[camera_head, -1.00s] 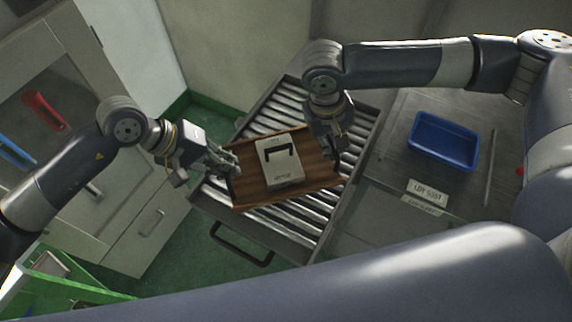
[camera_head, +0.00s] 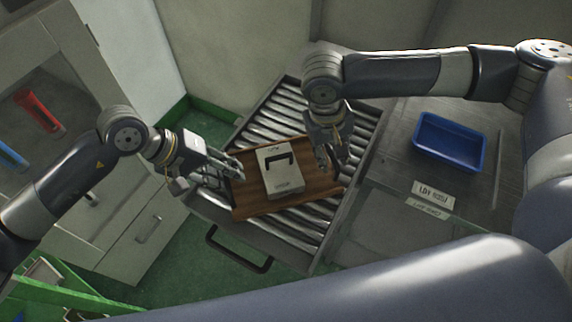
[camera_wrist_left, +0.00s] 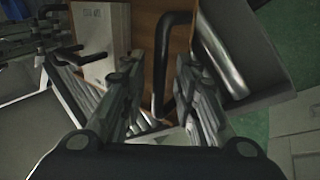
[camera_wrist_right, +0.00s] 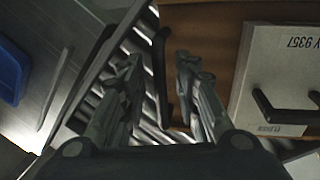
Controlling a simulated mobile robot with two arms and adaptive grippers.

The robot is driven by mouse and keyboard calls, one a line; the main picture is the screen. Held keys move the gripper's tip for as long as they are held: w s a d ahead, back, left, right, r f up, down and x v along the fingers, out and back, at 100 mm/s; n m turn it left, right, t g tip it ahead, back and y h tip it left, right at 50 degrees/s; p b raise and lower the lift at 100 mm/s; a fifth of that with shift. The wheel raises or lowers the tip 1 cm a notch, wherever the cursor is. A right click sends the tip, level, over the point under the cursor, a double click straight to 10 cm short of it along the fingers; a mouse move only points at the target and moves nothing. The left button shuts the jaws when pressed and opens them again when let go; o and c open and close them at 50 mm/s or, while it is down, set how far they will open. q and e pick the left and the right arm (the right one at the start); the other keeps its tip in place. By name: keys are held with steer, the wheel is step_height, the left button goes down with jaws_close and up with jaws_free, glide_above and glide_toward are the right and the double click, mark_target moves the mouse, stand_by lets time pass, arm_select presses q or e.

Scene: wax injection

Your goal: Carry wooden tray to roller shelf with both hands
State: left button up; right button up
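The wooden tray (camera_head: 245,201) lies on the rollers of the roller shelf (camera_head: 295,228), set at a slight angle. It carries a white box (camera_head: 284,178) with a black handle. My left gripper (camera_head: 239,171) is at the tray's left end. In the left wrist view its fingers (camera_wrist_left: 158,68) stand apart on either side of the tray's black handle (camera_wrist_left: 161,90). My right gripper (camera_head: 330,166) is at the tray's right end. In the right wrist view its fingers (camera_wrist_right: 158,62) are also apart, with the other black tray handle (camera_wrist_right: 161,85) between them. Both grippers are open.
A blue bin (camera_head: 449,143) and a label plate (camera_head: 434,194) are on the grey surface right of the shelf. A grey cabinet (camera_head: 125,215) stands at the left. A green rack (camera_head: 55,290) is at the lower left. Bare rollers show around the tray.

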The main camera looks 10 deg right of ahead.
steer(key=shift+r, duration=0.1)
arm_select(q)
steer(key=v, duration=1.2)
arm_select(e)
step_height(320, 180, up, 12)
steer(key=a, duration=0.2)
steer(key=shift+a+f, duration=0.2)
arm_select(q)
steer(key=shift+s, duration=0.1)
arm_select(e)
steer(key=shift+s, duration=0.1)
